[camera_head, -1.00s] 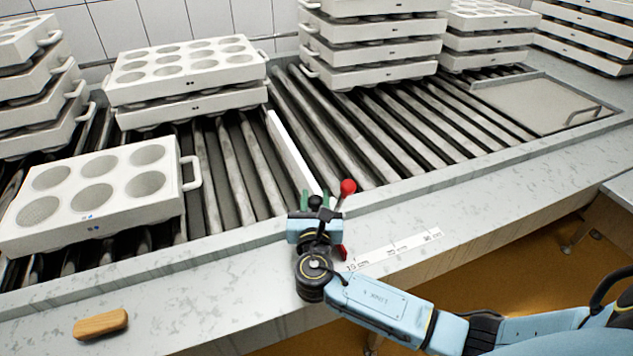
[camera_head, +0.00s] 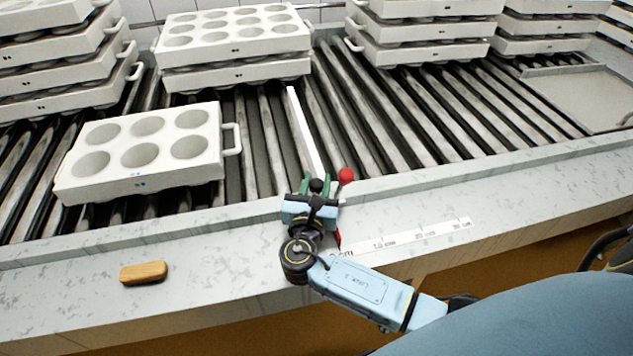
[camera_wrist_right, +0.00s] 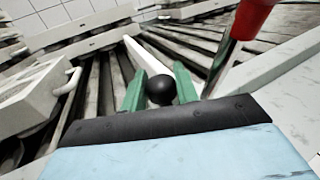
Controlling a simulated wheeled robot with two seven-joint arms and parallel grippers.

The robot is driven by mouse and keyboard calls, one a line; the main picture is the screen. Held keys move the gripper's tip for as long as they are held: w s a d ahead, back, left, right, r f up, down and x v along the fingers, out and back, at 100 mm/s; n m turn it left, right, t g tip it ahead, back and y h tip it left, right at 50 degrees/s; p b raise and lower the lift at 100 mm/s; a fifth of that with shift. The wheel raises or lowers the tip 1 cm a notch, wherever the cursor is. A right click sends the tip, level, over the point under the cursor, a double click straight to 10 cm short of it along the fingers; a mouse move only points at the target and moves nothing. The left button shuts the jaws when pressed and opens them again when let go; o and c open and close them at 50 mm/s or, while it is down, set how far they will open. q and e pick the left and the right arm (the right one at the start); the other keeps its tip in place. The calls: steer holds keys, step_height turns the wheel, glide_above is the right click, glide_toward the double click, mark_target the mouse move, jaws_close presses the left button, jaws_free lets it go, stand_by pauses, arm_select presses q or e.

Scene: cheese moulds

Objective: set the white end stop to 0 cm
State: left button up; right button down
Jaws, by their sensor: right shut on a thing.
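The white end stop (camera_head: 304,130) is a long white bar lying along the rollers, its near end at the counter's rear edge. My right gripper (camera_head: 317,187) is at that near end, its green fingers shut on a black ball knob (camera_head: 316,186). The knob also shows between the fingers in the right wrist view (camera_wrist_right: 161,90). A red-knobbed lever (camera_head: 345,175) stands just right of the gripper. A red pointer (camera_head: 338,238) shows at the left visible end of the white scale strip (camera_head: 407,237), left of the 10 cm label. My wrist partly hides this end. My left gripper is not in view.
A six-hole mould (camera_head: 140,180) sits on the rollers to the left, with a gap before the end stop. Mould stacks (camera_head: 235,75) stand behind. A wooden block (camera_head: 143,272) lies on the counter (camera_head: 215,262) at front left. The rollers right of the bar are clear nearby.

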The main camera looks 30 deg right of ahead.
steer(key=c, duration=1.4)
jaws_free()
steer(key=shift+a, duration=0.35)
